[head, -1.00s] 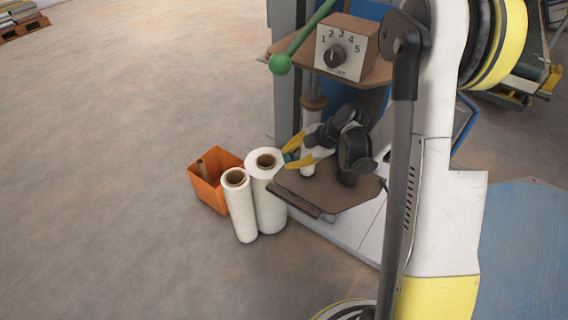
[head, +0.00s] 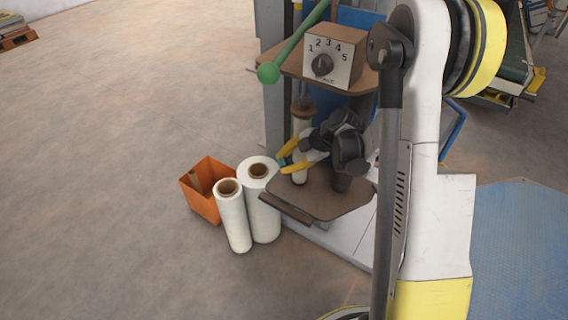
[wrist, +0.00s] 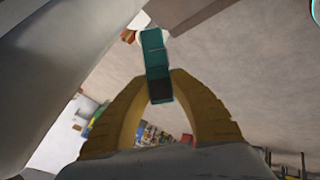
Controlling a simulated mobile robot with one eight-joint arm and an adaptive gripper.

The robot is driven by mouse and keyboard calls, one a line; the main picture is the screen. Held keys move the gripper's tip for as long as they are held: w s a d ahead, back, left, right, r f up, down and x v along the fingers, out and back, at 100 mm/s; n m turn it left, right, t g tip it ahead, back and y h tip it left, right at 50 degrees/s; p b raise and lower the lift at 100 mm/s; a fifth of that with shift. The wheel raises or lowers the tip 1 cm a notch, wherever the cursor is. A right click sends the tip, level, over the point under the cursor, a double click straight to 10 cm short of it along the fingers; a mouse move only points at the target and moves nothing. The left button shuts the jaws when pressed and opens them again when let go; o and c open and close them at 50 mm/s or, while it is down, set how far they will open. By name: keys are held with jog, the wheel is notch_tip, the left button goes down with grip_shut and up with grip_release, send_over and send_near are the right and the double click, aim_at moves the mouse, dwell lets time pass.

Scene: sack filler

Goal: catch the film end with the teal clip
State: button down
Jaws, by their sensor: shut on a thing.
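My gripper (head: 284,157) has yellow fingers and is shut on the teal clip (wrist: 155,62). In the wrist view the clip sticks out beyond the fingertips, its dark end between them. In the head view only a bit of teal shows at the fingertips. The gripper is over the left edge of the brown shelf (head: 322,192), beside an upright white roll (head: 299,174) that the fingers partly cover. A large pale surface (wrist: 50,70) fills the left of the wrist view; I cannot tell what it is. I cannot make out the film end.
Two white film rolls (head: 233,215) stand on the floor left of the shelf, next to an orange bin (head: 203,198). Above the gripper are a green-knobbed lever (head: 268,73) and a dial box (head: 333,58) on an upper brown shelf.

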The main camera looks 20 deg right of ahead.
jog(key=shift+w+d, duration=0.5)
jog(key=shift+d, duration=0.2)
dwell(1.0)
jog(key=s+a, duration=0.5)
jog(key=a, duration=0.2)
jog(key=shift+s+a+b, duration=0.2)
jog(key=shift+b, duration=0.1)
dwell(0.6)
dwell(0.4)
notch_tip(320, 180, up, 8)
jog(key=d+m+t+h, duration=0.1)
jog(key=m+t+h, duration=0.2)
jog(key=m+h, duration=0.3)
jog(key=shift+s+d+m, duration=0.3)
jog(key=shift+d+m, duration=0.05)
jog(key=shift+m, duration=1.75)
jog(key=shift+r, duration=0.1)
